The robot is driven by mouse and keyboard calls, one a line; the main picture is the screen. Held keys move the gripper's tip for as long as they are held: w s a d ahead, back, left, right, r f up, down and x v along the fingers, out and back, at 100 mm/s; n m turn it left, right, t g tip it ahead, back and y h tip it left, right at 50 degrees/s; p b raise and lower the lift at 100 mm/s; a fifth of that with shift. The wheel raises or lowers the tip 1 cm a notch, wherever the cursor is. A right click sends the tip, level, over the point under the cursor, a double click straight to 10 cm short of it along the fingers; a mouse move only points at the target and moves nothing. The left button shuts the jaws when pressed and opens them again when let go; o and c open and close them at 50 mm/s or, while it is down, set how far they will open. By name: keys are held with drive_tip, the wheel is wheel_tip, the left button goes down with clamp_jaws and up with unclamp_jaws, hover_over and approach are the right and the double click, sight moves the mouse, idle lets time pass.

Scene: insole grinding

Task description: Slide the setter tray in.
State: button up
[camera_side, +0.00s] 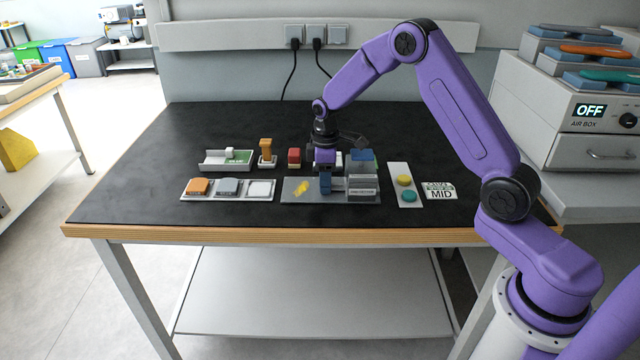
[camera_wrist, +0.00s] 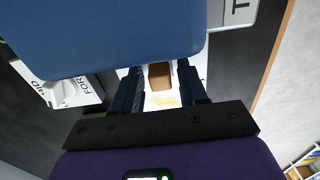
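I cannot make out for sure which part is the setter tray. A grey plate (camera_side: 297,196) lies at the table's middle, with a yellow piece (camera_side: 301,187) on its left and a grey block (camera_side: 362,187) on its right. My gripper (camera_side: 325,188) points down over this plate, left of the grey block. A grey bar (camera_side: 338,183) shows between them. In the wrist view, my gripper's fingers (camera_wrist: 161,88) stand apart, with a brown piece (camera_wrist: 159,75) showing between them.
On the left are a tray with green (camera_side: 212,165) and a white strip with orange, grey and white pads (camera_side: 199,187). A red block (camera_side: 294,158) stands behind. The table's front is clear.

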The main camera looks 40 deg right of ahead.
drive_tip(key=shift+r, duration=3.5)
drive_tip(key=shift+a, duration=0.1)
drive_tip(key=shift+s+a+r, duration=0.15)
drive_tip(key=shift+a, duration=0.1)
drive_tip(key=s+a+r+n, duration=0.1)
drive_tip(key=s+a+r, duration=0.2)
drive_tip(key=s+a, duration=0.4)
drive_tip(key=s+a+r+n, duration=0.1)
drive_tip(key=s+a+r, duration=0.25)
drive_tip(key=s, duration=0.65)
drive_tip(key=s+d+n, duration=0.1)
drive_tip(key=s+d, duration=0.1)
drive_tip(key=s, duration=1.9)
drive_tip(key=shift+d+f+n, duration=0.15)
drive_tip(key=shift+f+n, duration=0.15)
drive_tip(key=shift+f, duration=0.05)
